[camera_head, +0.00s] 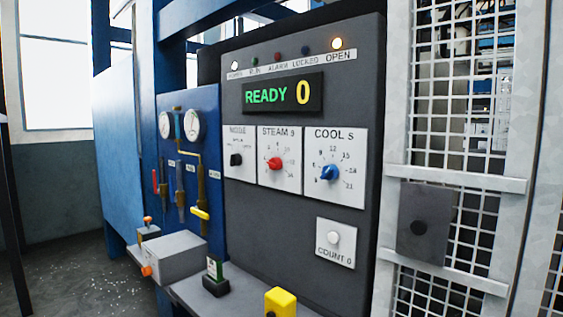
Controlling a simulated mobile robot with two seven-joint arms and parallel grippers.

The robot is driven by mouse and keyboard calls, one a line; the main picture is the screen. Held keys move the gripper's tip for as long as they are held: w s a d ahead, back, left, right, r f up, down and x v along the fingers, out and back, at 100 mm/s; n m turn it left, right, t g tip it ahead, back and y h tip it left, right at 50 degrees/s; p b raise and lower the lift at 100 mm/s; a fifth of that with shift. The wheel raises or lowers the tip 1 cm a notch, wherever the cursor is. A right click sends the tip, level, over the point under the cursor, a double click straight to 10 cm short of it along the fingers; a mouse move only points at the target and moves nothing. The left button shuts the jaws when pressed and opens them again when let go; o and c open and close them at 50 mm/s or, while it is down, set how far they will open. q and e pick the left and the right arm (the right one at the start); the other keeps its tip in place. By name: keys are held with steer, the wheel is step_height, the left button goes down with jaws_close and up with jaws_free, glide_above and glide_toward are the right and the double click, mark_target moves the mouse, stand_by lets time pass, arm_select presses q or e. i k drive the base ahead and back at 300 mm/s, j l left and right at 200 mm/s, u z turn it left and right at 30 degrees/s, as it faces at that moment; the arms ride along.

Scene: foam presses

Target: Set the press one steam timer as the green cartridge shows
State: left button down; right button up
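The steam timer is a red knob (275,163) on a white plate marked STEAM s, with a dial scale too small to read surely. Its pointer direction is hard to tell. A small green cartridge (215,268) with a pale label stands upright in a dark holder on the grey ledge below the panel. The label's writing is too small to read. No press number is legible. Neither of my grippers is in view.
The dark panel (300,225) also has a black MODE knob (236,160), a blue COOL knob (329,172), a COUNT button (334,238) and a READY 0 display (283,95). A yellow block (281,302) stands at the front. A mesh fence (455,230) is at right.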

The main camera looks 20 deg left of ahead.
mark_target(274, 163)
steer(key=i+j+u, duration=0.1)
steer(key=j+u, duration=0.2)
steer(key=i+j+u, duration=0.1)
steer(key=j+u, duration=0.15)
steer(key=j, duration=0.15)
steer(key=i+j+u, duration=0.15)
steer(key=j+u, duration=0.15)
